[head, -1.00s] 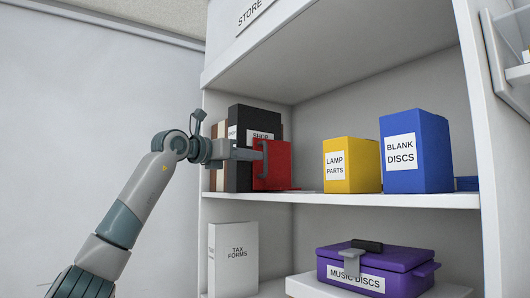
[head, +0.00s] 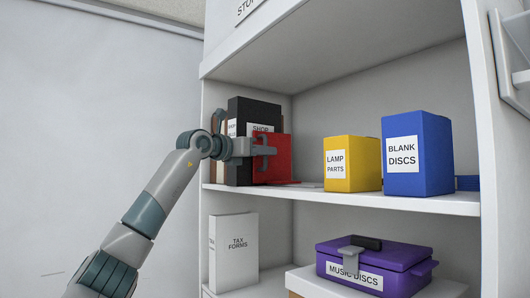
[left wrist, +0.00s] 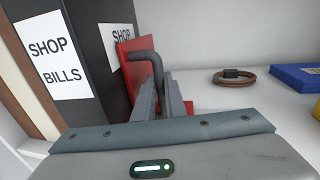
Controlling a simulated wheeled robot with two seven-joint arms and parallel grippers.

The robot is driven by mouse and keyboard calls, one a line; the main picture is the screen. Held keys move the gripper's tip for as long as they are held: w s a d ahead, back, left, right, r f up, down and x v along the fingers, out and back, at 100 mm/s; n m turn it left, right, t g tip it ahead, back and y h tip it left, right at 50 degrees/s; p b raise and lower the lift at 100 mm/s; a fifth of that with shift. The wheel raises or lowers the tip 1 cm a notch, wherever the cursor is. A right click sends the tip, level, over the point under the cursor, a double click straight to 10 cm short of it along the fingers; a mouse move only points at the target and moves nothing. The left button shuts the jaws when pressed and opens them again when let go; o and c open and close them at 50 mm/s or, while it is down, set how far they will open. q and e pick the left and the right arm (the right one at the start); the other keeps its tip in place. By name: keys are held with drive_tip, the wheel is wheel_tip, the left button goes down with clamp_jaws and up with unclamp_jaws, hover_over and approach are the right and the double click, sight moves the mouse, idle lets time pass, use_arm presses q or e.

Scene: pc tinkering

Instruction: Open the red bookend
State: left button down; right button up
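The red bookend (head: 280,157) stands on the upper shelf, against the right side of the dark binders, with a grey handle on its face. It also shows in the left wrist view (left wrist: 128,68), where the bent handle (left wrist: 145,56) runs down between the fingers. My left gripper (head: 262,150) is at the handle in the head view. In the left wrist view its two fingers (left wrist: 160,98) lie close together on either side of the handle, with hardly any gap. The fingers hide the handle's lower part. My right gripper is not in view.
Dark binders (head: 242,110) stand left of the bookend. A yellow box (head: 365,165) and a blue box (head: 430,150) stand further right on the same shelf (head: 400,203). A brown ring (left wrist: 235,80) lies on the shelf. Below are a white binder (head: 235,270) and a purple box (head: 405,258).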

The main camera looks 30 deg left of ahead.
use_arm(q)
drive_tip(key=shift+d, duration=0.1)
drive_tip(key=s+d+b, duration=0.3)
drive_tip(key=d+b, duration=0.2)
drive_tip(key=d, duration=0.2)
drive_tip(key=shift+d, duration=0.15)
drive_tip(key=c, duration=2.1)
unclamp_jaws()
drive_tip(key=shift+s, duration=0.1)
